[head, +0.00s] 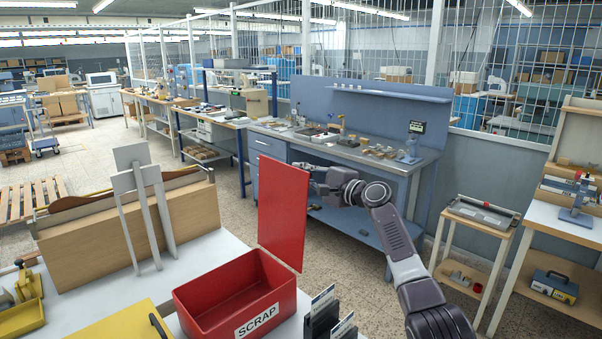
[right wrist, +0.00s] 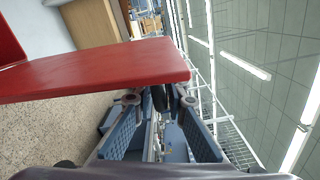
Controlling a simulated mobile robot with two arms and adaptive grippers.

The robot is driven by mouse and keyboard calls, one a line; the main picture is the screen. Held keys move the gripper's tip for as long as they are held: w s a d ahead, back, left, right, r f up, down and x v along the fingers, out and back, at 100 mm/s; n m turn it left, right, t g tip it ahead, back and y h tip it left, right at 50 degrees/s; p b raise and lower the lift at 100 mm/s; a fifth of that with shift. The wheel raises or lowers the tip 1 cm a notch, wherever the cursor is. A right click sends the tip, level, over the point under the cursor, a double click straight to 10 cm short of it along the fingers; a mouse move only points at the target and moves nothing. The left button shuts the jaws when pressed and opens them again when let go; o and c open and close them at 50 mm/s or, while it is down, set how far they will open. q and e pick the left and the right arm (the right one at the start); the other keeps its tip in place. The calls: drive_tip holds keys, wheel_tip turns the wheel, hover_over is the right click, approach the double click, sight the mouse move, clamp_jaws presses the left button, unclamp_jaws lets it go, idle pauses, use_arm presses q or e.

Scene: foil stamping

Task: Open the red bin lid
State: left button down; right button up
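The red bin (head: 218,318) stands on the white table in the head view, with a SCRAP label on its front. Its red lid (head: 283,215) stands nearly upright at the bin's right side, and the bin's inside shows. My right gripper (head: 318,180) is at the lid's far right side, partly hidden by it. In the right wrist view the red lid (right wrist: 100,72) crosses in front of the gripper. My left gripper is out of view.
A yellow lid (head: 120,322) with a black handle lies left of the bin. Black label holders (head: 325,315) stand at its right. A wooden board with grey plates (head: 140,200) stands behind. A blue workbench (head: 350,150) lies beyond, with floor between.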

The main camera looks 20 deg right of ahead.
drive_tip(key=shift+o, duration=1.3)
drive_tip(key=v, duration=1.2)
